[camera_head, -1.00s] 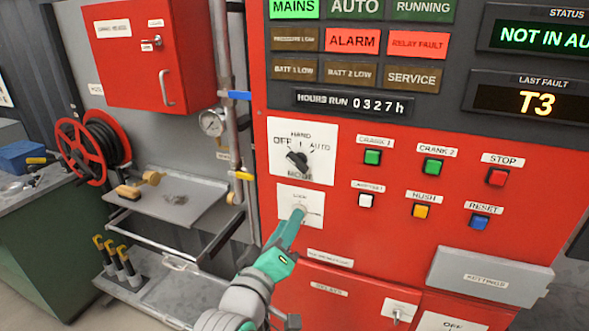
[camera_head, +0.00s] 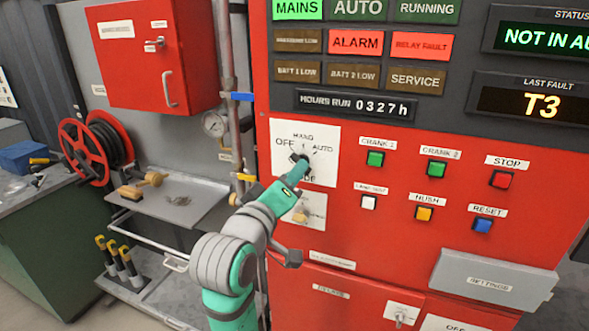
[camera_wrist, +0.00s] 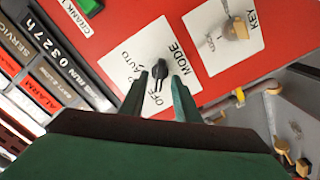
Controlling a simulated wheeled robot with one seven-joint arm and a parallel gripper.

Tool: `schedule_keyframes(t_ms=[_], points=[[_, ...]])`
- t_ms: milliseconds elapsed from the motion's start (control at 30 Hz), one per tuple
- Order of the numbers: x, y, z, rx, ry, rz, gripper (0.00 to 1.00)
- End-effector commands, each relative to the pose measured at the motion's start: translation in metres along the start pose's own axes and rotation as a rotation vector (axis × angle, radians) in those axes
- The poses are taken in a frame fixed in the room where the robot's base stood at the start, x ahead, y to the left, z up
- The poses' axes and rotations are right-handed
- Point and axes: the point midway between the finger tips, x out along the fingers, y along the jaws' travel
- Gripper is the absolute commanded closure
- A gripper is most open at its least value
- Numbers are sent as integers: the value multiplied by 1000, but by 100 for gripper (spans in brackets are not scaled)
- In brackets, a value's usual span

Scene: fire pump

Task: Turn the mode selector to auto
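The mode selector is a black knob on a white plate, with its pointer toward OFF in the wrist view (camera_wrist: 160,68). In the head view the selector (camera_head: 300,159) is partly hidden by my gripper (camera_head: 299,173). My gripper's two green fingers (camera_wrist: 161,80) stand apart in the wrist view, one on each side of the knob at its lower end. I cannot tell whether they touch it. The AUTO mark (camera_head: 323,149) is right of the knob in the head view.
Below the selector is a key switch plate (camera_head: 317,211) with a tan-tagged key (camera_wrist: 237,29). Crank, stop, hush and reset buttons sit to the right. A pipe with a gauge (camera_head: 215,124) and a shelf (camera_head: 180,205) stand to the left. The status display reads NOT IN AU, cut off.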

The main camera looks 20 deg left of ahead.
Motion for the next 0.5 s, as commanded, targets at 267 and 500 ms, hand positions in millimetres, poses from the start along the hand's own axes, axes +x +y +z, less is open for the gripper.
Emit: schedule_keyframes(t_ms=[267, 500], points=[[28, -4, -4, 1, 7, -6, 71], [31, -5, -6, 1, 10, -8, 71]])
